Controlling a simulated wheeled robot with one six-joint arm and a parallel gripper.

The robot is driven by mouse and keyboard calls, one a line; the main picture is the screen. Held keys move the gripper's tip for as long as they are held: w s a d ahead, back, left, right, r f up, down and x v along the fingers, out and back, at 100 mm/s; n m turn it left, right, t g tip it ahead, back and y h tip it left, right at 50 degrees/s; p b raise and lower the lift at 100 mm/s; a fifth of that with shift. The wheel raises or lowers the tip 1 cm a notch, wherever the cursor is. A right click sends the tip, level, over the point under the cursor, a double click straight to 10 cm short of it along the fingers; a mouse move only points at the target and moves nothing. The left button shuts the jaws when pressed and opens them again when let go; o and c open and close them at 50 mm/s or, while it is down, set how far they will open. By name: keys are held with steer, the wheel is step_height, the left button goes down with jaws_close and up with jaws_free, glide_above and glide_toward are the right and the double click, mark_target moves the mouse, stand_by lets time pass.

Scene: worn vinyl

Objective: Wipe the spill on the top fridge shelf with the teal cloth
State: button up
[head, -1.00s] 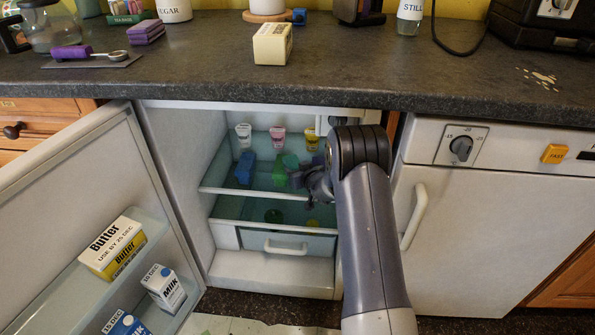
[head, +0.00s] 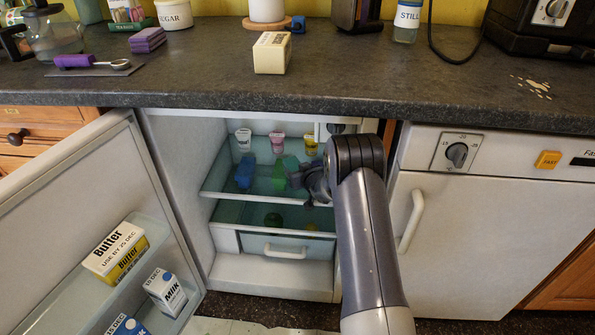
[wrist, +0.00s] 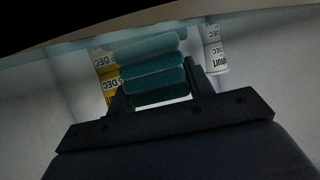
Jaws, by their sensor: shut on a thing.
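The teal cloth (wrist: 155,72), folded in ridged layers, is between the two fingers of my gripper (wrist: 160,92) in the wrist view. My gripper is shut on it. In the head view my gripper (head: 314,186) is inside the open fridge, at the right side of the top shelf (head: 225,196). The cloth is not clear there, hidden by my arm or too small to tell. I cannot make out the spill in either view.
On the top shelf stand a white tub (head: 243,139), a pink one (head: 278,142) and a yellow one (head: 311,144), with blue (head: 245,171) and green (head: 280,174) items in front. The open door (head: 75,190) holds butter (head: 115,252) and milk (head: 165,290). The counter (head: 200,75) overhangs the fridge.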

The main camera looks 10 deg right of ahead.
steer(key=shift+w+d+r, duration=0.1)
steer(key=shift+w+r, duration=0.25)
steer(key=shift+r, duration=0.2)
steer(key=shift+w+r, duration=0.1)
steer(key=shift+r, duration=0.05)
steer(key=shift+c, duration=0.3)
steer(key=shift+w+d+r+p, duration=0.1)
steer(key=shift+w+r+p, duration=0.05)
steer(key=shift+r+p, duration=0.65)
steer(key=shift+w+d+r+p, duration=0.1)
steer(key=shift+r+p, duration=0.7)
step_height(320, 180, up, 3)
steer(key=p, duration=0.3)
steer(key=shift+s+a, duration=0.15)
steer(key=shift+s+a, duration=0.1)
